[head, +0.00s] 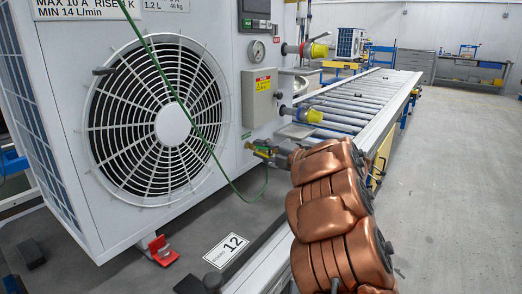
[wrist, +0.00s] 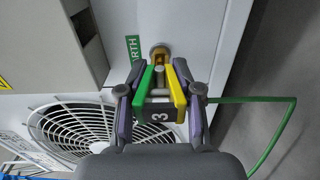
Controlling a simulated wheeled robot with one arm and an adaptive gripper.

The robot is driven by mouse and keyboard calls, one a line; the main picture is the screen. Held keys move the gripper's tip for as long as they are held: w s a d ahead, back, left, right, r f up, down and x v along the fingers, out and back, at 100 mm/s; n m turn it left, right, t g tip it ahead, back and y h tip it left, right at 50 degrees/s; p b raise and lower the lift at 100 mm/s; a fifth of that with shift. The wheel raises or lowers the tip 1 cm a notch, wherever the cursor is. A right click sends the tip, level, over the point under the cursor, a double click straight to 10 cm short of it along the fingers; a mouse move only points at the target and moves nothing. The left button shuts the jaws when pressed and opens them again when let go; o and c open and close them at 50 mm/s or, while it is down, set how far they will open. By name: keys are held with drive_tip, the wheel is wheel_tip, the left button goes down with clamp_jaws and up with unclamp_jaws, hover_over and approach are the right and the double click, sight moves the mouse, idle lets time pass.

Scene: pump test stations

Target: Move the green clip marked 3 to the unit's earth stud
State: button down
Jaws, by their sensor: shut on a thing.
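My gripper (wrist: 160,98) is shut on the green and yellow clip (wrist: 150,88) marked 3, one finger on each side. The brass earth stud (wrist: 158,54) is just beyond the clip's tips, on the grey unit beside a green label (wrist: 133,48) partly hidden so that only its last letters read. The tips look very near the stud; I cannot tell if they touch it. The clip's green cable (wrist: 262,99) runs off to the right and bends down. In the head view the clip (head: 262,149) is small, at the unit's right side, and my arm partly hides that area.
The unit's fan grille (head: 130,120) faces left of my arm, with the green cable hanging across it. A grey box (head: 259,98) and yellow-ended connectors (head: 308,115) stick out above the clip. A roller conveyor (head: 360,98) stretches behind. The floor at right is clear.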

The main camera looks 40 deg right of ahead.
drive_tip(key=shift+w+a, duration=0.2)
drive_tip(key=shift+w, duration=0.25)
idle(0.6)
drive_tip(key=c, duration=0.7)
unclamp_jaws()
drive_tip(key=v, duration=1.2)
